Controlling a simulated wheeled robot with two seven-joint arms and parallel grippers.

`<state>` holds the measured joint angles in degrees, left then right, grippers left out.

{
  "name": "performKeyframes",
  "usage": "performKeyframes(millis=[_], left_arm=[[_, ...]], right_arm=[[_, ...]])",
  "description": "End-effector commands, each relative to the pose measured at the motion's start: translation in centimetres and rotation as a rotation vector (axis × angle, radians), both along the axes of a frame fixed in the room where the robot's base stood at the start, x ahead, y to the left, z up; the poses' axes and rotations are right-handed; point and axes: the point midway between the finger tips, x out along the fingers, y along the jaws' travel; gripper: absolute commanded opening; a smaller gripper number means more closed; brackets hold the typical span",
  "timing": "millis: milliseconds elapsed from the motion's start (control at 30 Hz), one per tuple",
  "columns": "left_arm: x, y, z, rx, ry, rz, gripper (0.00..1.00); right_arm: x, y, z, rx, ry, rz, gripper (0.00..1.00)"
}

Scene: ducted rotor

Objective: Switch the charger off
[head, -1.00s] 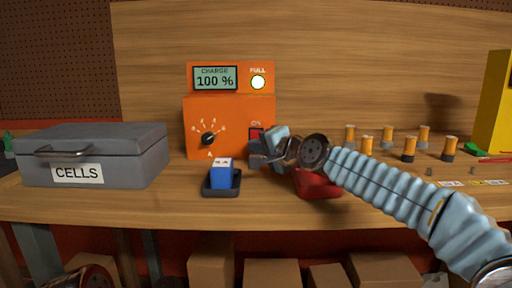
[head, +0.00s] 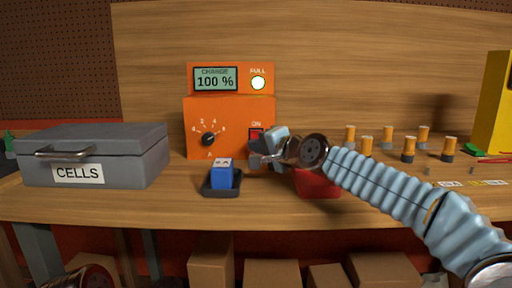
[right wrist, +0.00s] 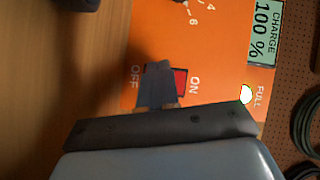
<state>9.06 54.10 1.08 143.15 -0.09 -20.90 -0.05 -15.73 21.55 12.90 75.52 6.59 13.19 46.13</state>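The orange charger (head: 229,145) stands at the back of the bench. Its display (head: 215,78) reads CHARGE 100 %, and the lamp (head: 258,83) under FULL is lit. The red switch (head: 256,135) sits at its lower right, under the word ON. My right gripper (head: 256,160) is just in front of and below the switch. In the right wrist view its fingers (right wrist: 156,85) are together and empty. They cover the OFF side of the switch, and the red ON side (right wrist: 180,83) shows. I cannot tell whether they touch it. My left gripper is out of view.
A blue block (head: 221,177) sits in a small black tray (head: 221,191) in front of the charger. A grey CELLS box (head: 140,160) stands at left. A red object (head: 318,186) lies under my right arm. Several orange-and-black cells (head: 409,150) stand at right.

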Motion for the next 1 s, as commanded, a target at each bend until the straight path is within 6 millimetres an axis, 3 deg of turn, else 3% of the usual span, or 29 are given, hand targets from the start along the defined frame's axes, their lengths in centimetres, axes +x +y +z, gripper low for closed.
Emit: performKeyframes(millis=[1000], left_arm=[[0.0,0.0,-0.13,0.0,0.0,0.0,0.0]], right_arm=[[1.27,-0.38,-1.62,-0.01,0.017,-0.008,0.0]])
